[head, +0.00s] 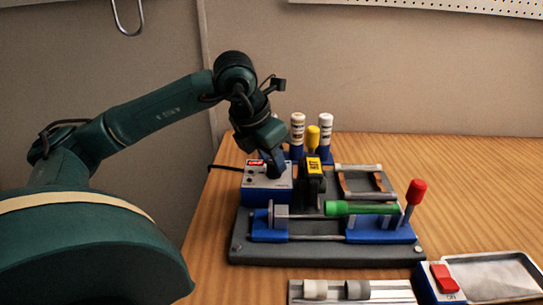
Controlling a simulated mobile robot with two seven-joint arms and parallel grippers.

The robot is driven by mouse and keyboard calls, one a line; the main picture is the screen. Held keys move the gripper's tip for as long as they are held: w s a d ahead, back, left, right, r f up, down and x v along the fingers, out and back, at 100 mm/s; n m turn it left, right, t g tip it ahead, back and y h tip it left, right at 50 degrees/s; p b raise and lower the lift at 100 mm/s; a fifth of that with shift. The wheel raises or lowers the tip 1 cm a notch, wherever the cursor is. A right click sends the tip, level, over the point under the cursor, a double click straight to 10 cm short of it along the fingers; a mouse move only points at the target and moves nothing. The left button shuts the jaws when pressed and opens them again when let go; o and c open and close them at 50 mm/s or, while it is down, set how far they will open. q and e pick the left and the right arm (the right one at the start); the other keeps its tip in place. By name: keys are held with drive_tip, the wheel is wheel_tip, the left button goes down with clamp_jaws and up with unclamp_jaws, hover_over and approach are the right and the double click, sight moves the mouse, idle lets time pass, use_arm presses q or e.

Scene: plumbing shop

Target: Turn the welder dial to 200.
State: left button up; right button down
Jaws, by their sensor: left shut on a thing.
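The welder box (262,194), blue below with a light grey panel on top, stands at the back left of the table fixture. A red label (255,163) shows on its panel. My left gripper (275,170) comes down from above onto the right part of this panel. It is shut on the welder dial, which its fingers and wrist cover. The dial's pointer and scale marks are too hidden and small to read. My right gripper is not in the head view.
A yellow and black block (313,171) stands close to the right of the gripper. Marker-like bottles (297,130) stand behind. A clamp fixture with a green handle (360,208) and red-knobbed lever (415,192) lies in front. A metal tray (495,275) is front right.

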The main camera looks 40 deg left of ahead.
use_arm(q)
drive_tip(key=shift+n, duration=0.3)
drive_tip(key=o, duration=1)
drive_tip(key=p+v, duration=0.2)
drive_tip(key=v, duration=1.1)
drive_tip(key=shift+d+r, duration=0.15)
drive_tip(key=shift+d, duration=0.05)
